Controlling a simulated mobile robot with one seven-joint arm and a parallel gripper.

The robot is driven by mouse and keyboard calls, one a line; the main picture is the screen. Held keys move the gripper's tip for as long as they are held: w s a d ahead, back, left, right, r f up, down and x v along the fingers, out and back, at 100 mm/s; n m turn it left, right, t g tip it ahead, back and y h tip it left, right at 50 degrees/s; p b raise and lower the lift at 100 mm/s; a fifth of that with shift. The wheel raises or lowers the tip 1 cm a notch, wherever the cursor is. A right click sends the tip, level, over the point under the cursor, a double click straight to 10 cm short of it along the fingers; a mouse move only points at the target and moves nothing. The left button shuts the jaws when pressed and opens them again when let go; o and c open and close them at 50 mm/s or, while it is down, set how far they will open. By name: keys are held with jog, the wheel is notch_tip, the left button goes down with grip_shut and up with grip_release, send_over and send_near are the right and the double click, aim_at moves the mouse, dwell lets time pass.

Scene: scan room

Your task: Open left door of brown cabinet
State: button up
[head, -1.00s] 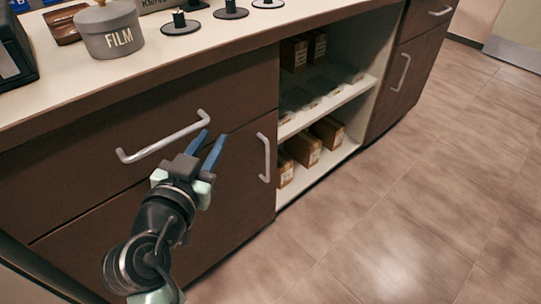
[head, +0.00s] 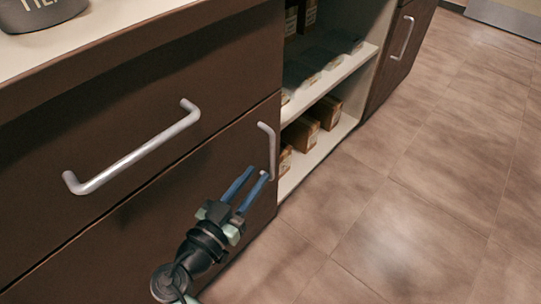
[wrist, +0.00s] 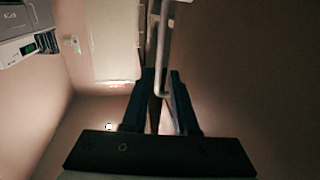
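The brown cabinet's left door (head: 225,165) is closed below a drawer front. Its vertical metal handle (head: 269,150) is near the door's right edge, and the handle also shows in the wrist view (wrist: 161,50). My gripper (head: 252,178) is open, its two blue fingers pointing up at the lower end of the handle. In the wrist view my gripper (wrist: 160,85) has the handle's lower end between or just beyond its fingertips. I cannot tell whether the fingers touch the handle.
A drawer with a long horizontal handle (head: 132,150) is above the door. Open shelves (head: 335,75) with brown boxes (head: 326,110) are to the right, then another cabinet door with a handle (head: 403,38). The tiled floor (head: 400,200) at right is clear.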

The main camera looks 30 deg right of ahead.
aim_at(271, 157)
jog(key=b+x, duration=0.2)
jog(key=x, duration=0.5)
jog(key=shift+w+d, duration=0.25)
jog(key=shift+d, duration=0.05)
grip_shut()
jog(key=shift+a, duration=0.1)
dwell(0.9)
